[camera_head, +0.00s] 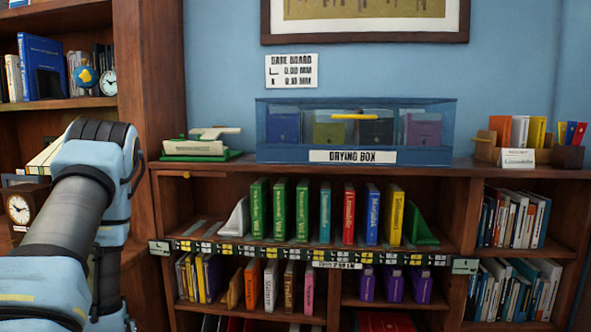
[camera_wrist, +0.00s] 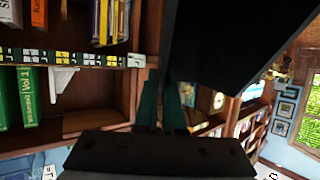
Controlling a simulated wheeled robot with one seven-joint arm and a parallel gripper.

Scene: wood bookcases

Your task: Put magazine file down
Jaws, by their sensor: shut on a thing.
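My gripper (camera_wrist: 168,103) shows in the wrist view as two narrow dark teal fingers beyond a black palm edge. It is shut on a large dark, flat-sided thing, seemingly the magazine file (camera_wrist: 240,42), which fills the upper middle and right. Shadow hides its details and the exact contact. In the head view my arm stands at the left, and neither the gripper nor the held file can be made out there. The wooden bookcase (camera_head: 460,205) stands ahead; in the wrist view its shelves appear tilted at the left.
The upper shelf holds several coloured volumes between a white bookend (camera_head: 236,222) and a green bookend (camera_head: 421,232). Bare shelf shows left of the white one. A blue drying box (camera_head: 272,151) stands on top. Small card holders (camera_head: 568,156) stand at right, a clock (camera_head: 19,208) at left.

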